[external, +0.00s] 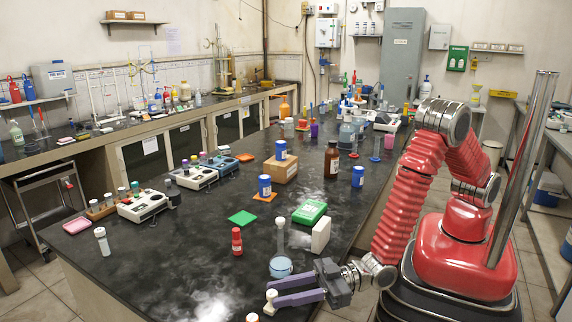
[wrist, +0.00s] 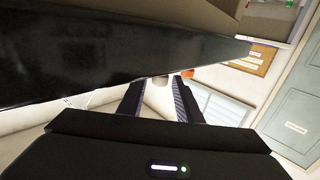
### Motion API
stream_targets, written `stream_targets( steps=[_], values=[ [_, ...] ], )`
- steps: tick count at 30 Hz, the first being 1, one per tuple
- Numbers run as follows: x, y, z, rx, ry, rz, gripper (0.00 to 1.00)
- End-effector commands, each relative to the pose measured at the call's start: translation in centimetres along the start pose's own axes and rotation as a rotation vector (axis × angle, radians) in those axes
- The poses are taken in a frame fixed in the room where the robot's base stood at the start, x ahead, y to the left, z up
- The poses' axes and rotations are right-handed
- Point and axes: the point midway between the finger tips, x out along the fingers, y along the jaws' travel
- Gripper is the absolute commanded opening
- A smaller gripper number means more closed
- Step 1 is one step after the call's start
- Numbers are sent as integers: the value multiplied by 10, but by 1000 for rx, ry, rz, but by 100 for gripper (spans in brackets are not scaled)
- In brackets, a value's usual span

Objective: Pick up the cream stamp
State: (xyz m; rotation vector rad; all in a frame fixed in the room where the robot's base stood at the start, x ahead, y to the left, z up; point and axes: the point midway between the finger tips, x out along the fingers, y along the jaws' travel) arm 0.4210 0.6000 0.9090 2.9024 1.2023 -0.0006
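A small cream object (external: 271,295), which looks like the cream stamp, stands near the front edge of the black bench in the external view. My gripper (external: 276,292) reaches in low from the right, its two purple-grey fingers pointing left, with the tips close beside this object. In the wrist view my gripper (wrist: 158,83) has its fingers spread apart. A small pale thing (wrist: 160,80) shows between and just beyond the tips there. I cannot tell whether either finger touches it.
A flask with blue liquid (external: 281,266) stands just behind my gripper. A white block (external: 321,235) and a red bottle (external: 237,241) are farther back. A small orange-and-white item (external: 252,317) is cut off at the bottom edge.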

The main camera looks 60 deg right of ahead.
Motion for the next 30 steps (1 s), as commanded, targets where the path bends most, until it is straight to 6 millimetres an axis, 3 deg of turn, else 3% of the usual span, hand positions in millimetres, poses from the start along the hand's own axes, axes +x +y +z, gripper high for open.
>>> stream_targets(
  steps=[13,23,30],
  values=[
    [0,0,0,0,0,0,0],
    [0,0,-2,0,1,0,0],
    [0,0,-19,1,4,0,0]
  ],
)
